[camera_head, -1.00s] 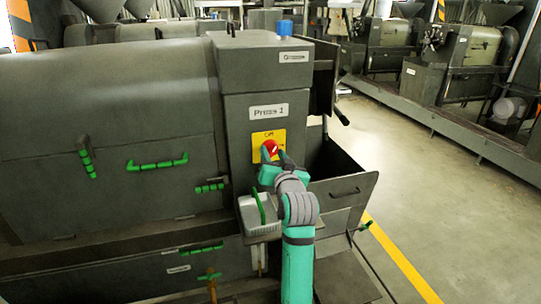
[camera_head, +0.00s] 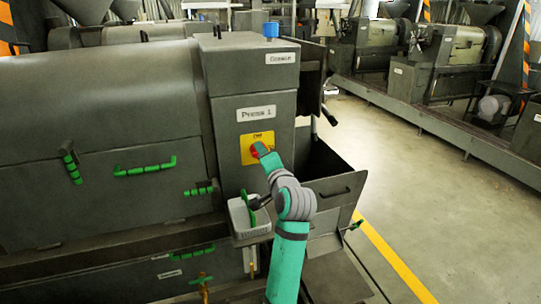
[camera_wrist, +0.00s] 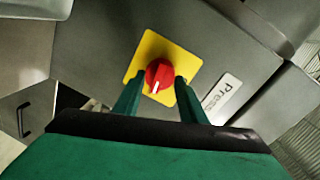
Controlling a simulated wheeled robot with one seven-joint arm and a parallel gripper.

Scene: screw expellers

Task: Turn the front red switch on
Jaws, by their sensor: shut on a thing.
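The front red switch (camera_wrist: 158,76) is a round red knob with a white pointer line, on a yellow plate (camera_wrist: 150,52) on the grey front of the press. In the head view the yellow plate (camera_head: 248,158) shows below the "Press 1" label, and the red switch (camera_head: 254,154) is mostly hidden by my arm. My gripper (camera_wrist: 156,88) has its two teal fingers on either side of the knob, shut on it. In the wrist view the knob's white line points down and slightly left.
A white tray (camera_head: 236,222) with a green handle sits on a shelf below the switch, left of my arm. An open grey bin (camera_head: 345,210) stands to the right. A blue knob (camera_head: 270,29) is on top of the press housing. Open floor lies at right.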

